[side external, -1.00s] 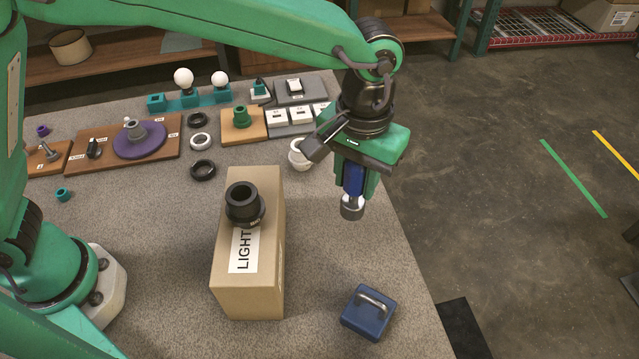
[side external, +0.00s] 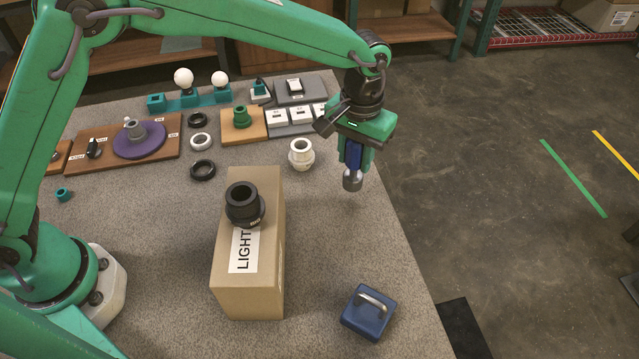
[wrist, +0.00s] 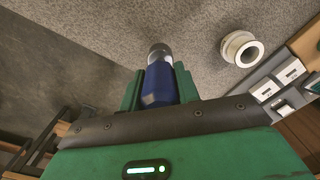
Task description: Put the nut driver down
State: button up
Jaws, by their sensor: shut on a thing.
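The nut driver (side external: 352,180) has a blue handle and a grey metal socket end. My gripper (side external: 355,153) is shut on its blue handle and holds it upright, socket down, near the table's right edge. In the wrist view the nut driver (wrist: 160,82) sits between the green fingers of my gripper (wrist: 160,88). I cannot tell for sure whether its socket end touches the table.
A white ring-shaped socket (side external: 301,154) stands just left of my gripper. A cardboard box (side external: 262,285) bears a black socket (side external: 243,203). A blue block with a handle (side external: 368,312) lies at the front right. Bare table (side external: 340,240) lies between.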

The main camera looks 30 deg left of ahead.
aim_at(354, 169)
jog(key=shift+f, duration=2)
jog(key=o, duration=1)
jog(key=shift+f, duration=0.15)
jog(key=shift+o, duration=0.2)
notch_tip(354, 169, up, 12)
jog(key=shift+r, duration=0.2)
